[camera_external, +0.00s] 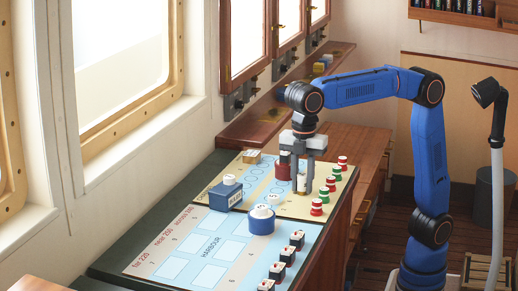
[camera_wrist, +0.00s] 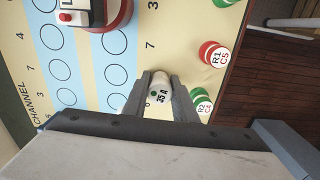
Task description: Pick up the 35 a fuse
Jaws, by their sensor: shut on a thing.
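The 35 A fuse (camera_wrist: 160,93) is a small white cylinder with a green dot and black "35 A" lettering on its end, seen in the wrist view. My gripper (camera_wrist: 160,88) is shut on it, one finger on each side. I cannot tell whether the fuse touches the board.
A dark red block (camera_external: 283,168) stands close left of my gripper. Red and green round pieces (camera_external: 331,184) line the right edge. A blue box (camera_external: 226,193) and a blue round piece (camera_external: 261,220) stand nearer on the board (camera_external: 185,240). A wooden shelf (camera_external: 245,130) runs behind.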

